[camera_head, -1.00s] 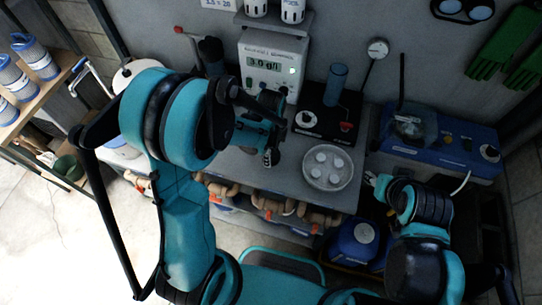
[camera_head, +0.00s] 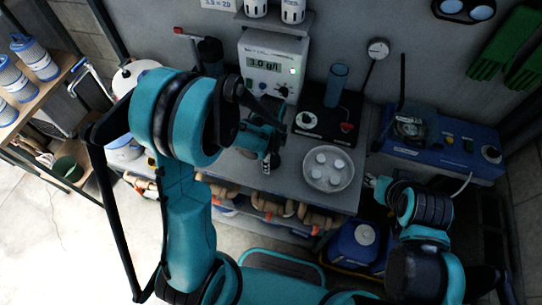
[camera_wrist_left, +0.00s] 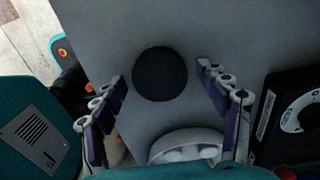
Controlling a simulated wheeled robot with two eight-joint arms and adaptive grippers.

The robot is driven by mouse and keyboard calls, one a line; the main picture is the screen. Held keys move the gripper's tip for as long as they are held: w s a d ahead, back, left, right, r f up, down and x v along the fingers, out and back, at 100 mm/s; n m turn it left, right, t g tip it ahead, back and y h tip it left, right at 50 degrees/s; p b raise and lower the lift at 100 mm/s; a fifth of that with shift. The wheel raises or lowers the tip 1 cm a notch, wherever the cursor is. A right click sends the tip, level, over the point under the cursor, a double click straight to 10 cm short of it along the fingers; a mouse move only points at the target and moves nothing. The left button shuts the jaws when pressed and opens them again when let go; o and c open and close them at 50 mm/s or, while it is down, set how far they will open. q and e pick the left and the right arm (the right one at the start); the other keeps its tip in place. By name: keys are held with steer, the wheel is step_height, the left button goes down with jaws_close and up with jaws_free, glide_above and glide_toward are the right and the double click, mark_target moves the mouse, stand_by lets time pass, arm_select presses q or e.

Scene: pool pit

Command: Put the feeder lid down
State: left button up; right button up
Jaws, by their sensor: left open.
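A round black disc, which looks like the feeder lid (camera_wrist_left: 160,73), lies flat against the grey bench top in the left wrist view. My left gripper (camera_wrist_left: 162,80) is open, with one finger on each side of the disc and a gap to both. In the head view my left gripper (camera_head: 266,160) is low over the bench, left of the dish of white tablets; the disc is hidden there behind my arm. My right gripper (camera_head: 373,181) is near the bench's right edge, small, with its fingers unclear.
A round dish with several white tablets (camera_head: 345,182) stands on the grey bench (camera_head: 290,170). A meter box (camera_head: 272,60), a black stand with a blue cylinder (camera_head: 337,84) and a blue device (camera_head: 440,150) stand behind and to the right.

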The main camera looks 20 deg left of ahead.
arm_select(q)
step_height(320, 180, up, 11)
steer(key=p, duration=0.3)
steer(key=s+a+r+n+t, duration=0.2)
steer(key=s+r+n, duration=0.3)
steer(key=n, duration=0.4)
steer(key=s+a+r+n+t, duration=0.2)
steer(key=s+r+n+t, duration=0.3)
steer(key=n, duration=0.4)
steer(key=shift+s+a+r, duration=0.15)
steer(key=shift+a+r, duration=0.2)
steer(key=shift+r, duration=0.2)
